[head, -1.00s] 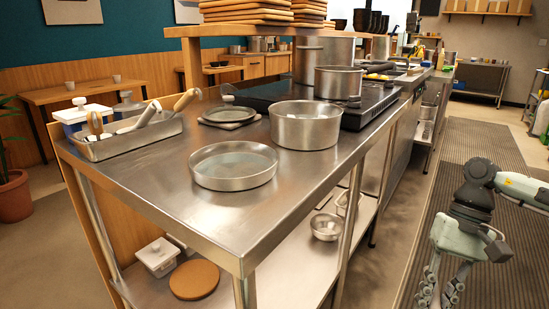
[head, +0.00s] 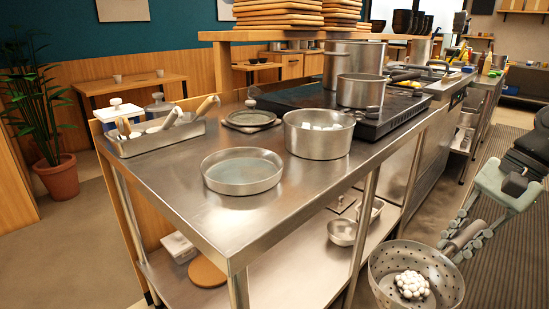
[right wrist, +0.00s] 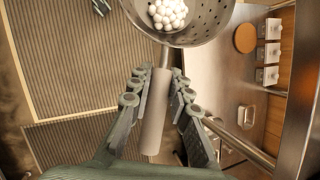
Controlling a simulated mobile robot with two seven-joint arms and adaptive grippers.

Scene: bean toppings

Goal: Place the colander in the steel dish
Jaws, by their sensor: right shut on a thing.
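The colander (head: 443,262) is a perforated steel bowl with a grey handle and a clump of white beans (head: 411,285) inside. It is at the lower right of the head view, off the counter's right side. My right gripper (head: 466,238) is shut on its handle; the right wrist view shows the fingers on both sides of the handle (right wrist: 154,115) and the colander bowl (right wrist: 207,25) beyond. The steel dish (head: 242,187), shallow, round and apparently empty, sits on the counter, left of and above the colander in the picture. My left gripper is not in view.
A steel pot (head: 318,143) with white pieces inside stands right of the dish on the counter (head: 200,215). A taller pot (head: 361,91) is on the black stove (head: 300,97). A utensil tray (head: 155,140) is at left. The counter's front is clear.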

